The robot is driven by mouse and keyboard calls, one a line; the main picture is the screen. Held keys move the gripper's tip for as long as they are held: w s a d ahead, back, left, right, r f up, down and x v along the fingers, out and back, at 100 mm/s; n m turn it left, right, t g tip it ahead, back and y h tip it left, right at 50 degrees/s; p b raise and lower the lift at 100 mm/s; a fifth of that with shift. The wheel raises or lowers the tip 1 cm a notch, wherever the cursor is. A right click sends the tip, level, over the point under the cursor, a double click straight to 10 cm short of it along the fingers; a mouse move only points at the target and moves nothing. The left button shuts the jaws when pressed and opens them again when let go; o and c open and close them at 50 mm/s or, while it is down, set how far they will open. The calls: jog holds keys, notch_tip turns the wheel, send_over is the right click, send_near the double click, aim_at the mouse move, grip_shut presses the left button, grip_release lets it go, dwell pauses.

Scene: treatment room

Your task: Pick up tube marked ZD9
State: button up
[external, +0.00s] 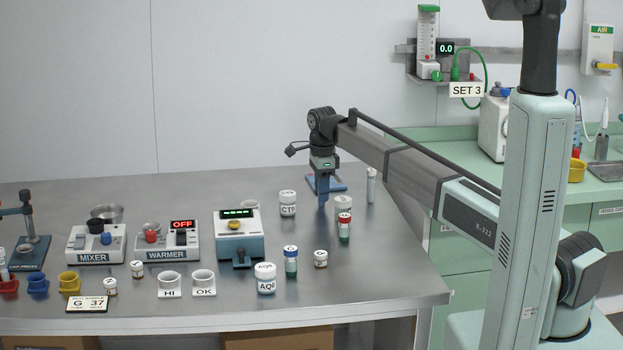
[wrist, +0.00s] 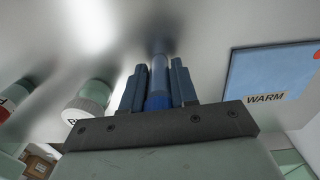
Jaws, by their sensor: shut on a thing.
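My gripper (wrist: 158,88) is shut on a slim tube with a blue cap (wrist: 158,100), which stands between the two fingers in the wrist view. No marking on this tube can be read, so I cannot tell whether it says ZD9. In the external view my gripper (external: 323,196) points down over the back right of the steel table; the tube is not clear there. I cannot tell whether the tube touches the table. Another blue-capped tube (external: 291,264) with green contents stands nearer the front, its marking too small to read.
A blue mat marked WARM (wrist: 262,75) lies right of my gripper in the wrist view. A white-lidded jar (wrist: 92,103) is left. A red-capped tube (external: 344,230), a clear tube (external: 371,187), a CT-marked jar (external: 288,205) and an AQ6 jar (external: 266,284) stand around.

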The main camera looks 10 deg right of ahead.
grip_shut()
